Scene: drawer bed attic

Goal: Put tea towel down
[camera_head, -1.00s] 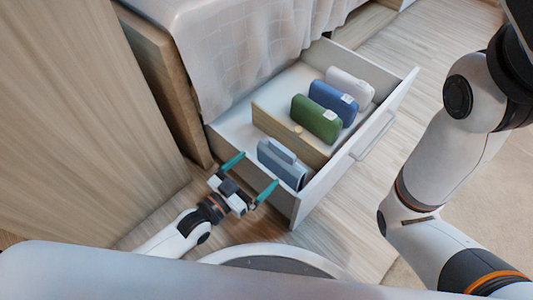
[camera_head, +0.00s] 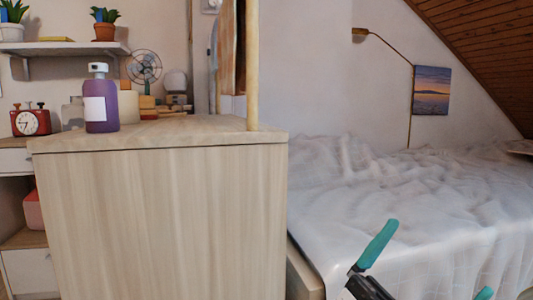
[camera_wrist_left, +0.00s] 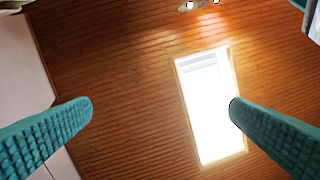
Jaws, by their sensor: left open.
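My left gripper (camera_head: 432,268) shows at the bottom right of the head view, in front of the bed. Its teal fingers are spread and point upward. In the left wrist view its fingers (camera_wrist_left: 162,108) stand wide apart with nothing between them. Behind them are the wooden ceiling and a bright skylight. No tea towel shows in either view now. My right gripper is not in view.
A bed (camera_head: 420,205) with a rumpled white cover fills the right. A wooden cabinet (camera_head: 165,220) stands at the left, with a purple bottle (camera_head: 101,105) on top. A red clock (camera_head: 31,122) stands further left. A wall lamp (camera_head: 360,35) hangs above the bed.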

